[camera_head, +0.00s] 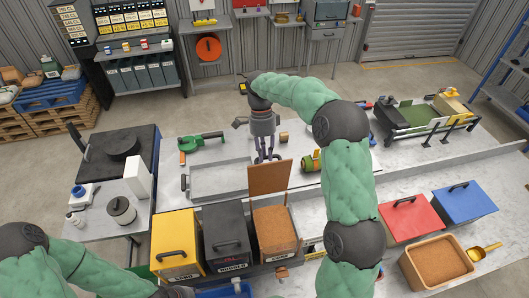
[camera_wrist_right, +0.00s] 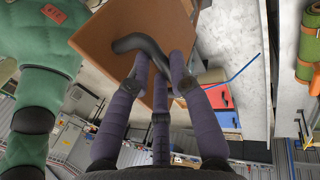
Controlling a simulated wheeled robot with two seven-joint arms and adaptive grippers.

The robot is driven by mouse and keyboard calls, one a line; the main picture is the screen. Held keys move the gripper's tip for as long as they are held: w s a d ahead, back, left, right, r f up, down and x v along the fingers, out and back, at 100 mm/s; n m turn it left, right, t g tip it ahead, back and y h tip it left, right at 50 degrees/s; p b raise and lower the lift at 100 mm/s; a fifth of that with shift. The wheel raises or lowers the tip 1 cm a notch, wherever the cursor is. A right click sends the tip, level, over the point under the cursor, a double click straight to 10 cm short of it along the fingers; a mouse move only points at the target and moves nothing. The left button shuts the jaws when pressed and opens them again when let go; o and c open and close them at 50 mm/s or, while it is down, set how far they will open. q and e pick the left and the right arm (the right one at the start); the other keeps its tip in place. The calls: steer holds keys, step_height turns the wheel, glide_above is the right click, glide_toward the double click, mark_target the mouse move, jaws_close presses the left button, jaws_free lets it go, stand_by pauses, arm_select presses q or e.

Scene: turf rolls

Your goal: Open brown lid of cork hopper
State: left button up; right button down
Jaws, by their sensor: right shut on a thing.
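The cork hopper (camera_head: 275,232) stands at the right end of a row of three, with brown cork granules showing inside. Its brown lid (camera_head: 269,178) is tilted up, about upright, at the hopper's far edge. My right gripper (camera_head: 267,158) is behind the lid's upper part. In the right wrist view my right gripper (camera_wrist_right: 160,72) is shut on the dark curved handle (camera_wrist_right: 140,44) of the brown lid (camera_wrist_right: 105,35). My left arm shows at the lower left of the head view, but its gripper is out of view.
The black hopper (camera_head: 226,232) and the yellow hopper (camera_head: 177,243) stand to the left with lids down. A grey metal tray (camera_head: 220,181) lies behind them. A green roll (camera_head: 312,161) lies right of the lid. My right arm passes close on the right. Red and blue lidded boxes stand farther right.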

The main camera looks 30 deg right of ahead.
steer(key=c, duration=1.1)
jaws_free()
steer(key=shift+s+f, duration=0.2)
steer(key=shift+f, duration=0.5)
steer(key=shift+w, duration=0.2)
steer(key=shift+r, duration=0.6)
steer(key=v, duration=1.1)
steer(key=shift+w, duration=0.3)
steer(key=shift+d+f, duration=0.1)
